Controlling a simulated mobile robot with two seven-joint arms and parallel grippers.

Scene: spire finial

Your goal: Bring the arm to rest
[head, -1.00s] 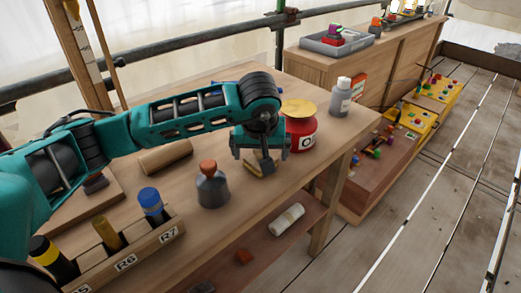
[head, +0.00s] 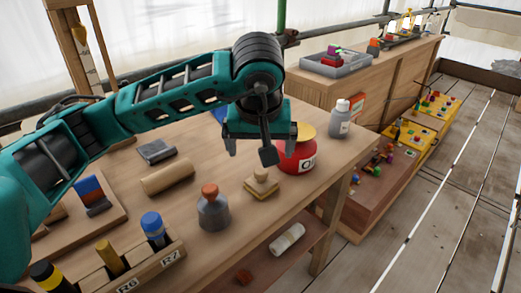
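My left gripper (head: 261,148) comes in from the left on a teal arm. Its two fingers are spread wide apart, above the workbench (head: 130,215) and in front of the red jar. My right gripper is not in view.
A grey flask with an orange stopper (head: 213,208), a wooden cylinder (head: 167,177) and a labelled rack (head: 150,262) are nearer. Open floor (head: 440,200) lies right.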

